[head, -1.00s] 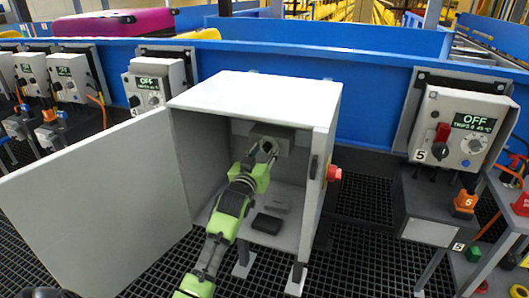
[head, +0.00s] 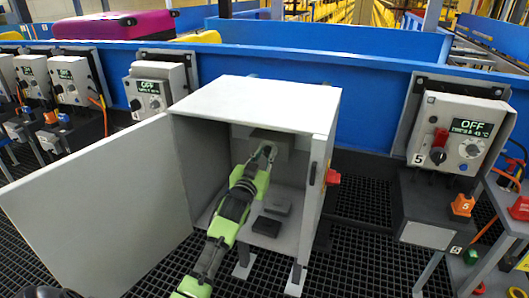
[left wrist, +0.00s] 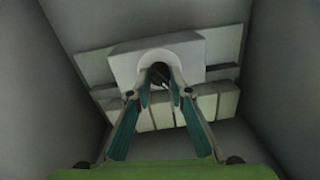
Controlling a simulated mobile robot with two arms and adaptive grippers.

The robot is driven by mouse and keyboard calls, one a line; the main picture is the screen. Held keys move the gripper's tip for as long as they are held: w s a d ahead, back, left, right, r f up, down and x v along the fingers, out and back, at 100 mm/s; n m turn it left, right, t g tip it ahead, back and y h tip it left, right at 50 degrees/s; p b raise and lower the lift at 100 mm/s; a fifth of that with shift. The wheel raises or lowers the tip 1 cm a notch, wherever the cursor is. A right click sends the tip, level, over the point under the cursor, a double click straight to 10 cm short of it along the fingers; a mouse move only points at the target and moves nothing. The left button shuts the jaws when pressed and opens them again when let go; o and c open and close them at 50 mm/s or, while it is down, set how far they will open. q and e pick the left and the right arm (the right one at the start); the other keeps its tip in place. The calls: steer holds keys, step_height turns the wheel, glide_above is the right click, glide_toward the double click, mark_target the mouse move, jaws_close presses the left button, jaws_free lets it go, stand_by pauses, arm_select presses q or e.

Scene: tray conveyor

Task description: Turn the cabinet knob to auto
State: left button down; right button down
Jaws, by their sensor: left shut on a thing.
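The grey cabinet (head: 325,130) stands in the middle of the head view with its door (head: 100,210) swung open to the left. My left gripper (head: 268,151) reaches inside it, up to a grey box on the back wall. In the left wrist view my left gripper (left wrist: 160,92) has its fingers closed in on the dark knob (left wrist: 159,74), which sits in a pale round plate (left wrist: 178,58). The fingers hide much of the knob, and I cannot read its marks or setting. My right gripper is not in view.
Dark blocks (head: 267,225) lie on the cabinet floor below my arm. A red button (head: 333,177) sticks out of the cabinet's right side. A control box reading OFF (head: 462,135) stands at right. Blue conveyor walls (head: 375,95) run behind.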

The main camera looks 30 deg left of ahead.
arm_select(q)
steer(key=m+p, duration=0.3)
steer(key=m, duration=0.4)
steer(key=shift+m, duration=0.3)
steer(key=m, duration=0.3)
steer(key=shift+f+m, duration=0.1)
steer(key=shift+m, duration=0.3)
steer(key=m, duration=0.3)
steer(key=shift+t+h+p, duration=0.3)
steer(key=shift+f+m, duration=0.1)
steer(key=shift+m, duration=0.7)
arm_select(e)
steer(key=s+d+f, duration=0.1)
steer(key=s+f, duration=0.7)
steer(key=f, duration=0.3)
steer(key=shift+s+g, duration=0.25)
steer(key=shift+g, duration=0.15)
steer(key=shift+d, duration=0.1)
arm_select(q)
steer(key=c, duration=1.8)
jaws_free()
steer(key=shift+c, duration=0.2)
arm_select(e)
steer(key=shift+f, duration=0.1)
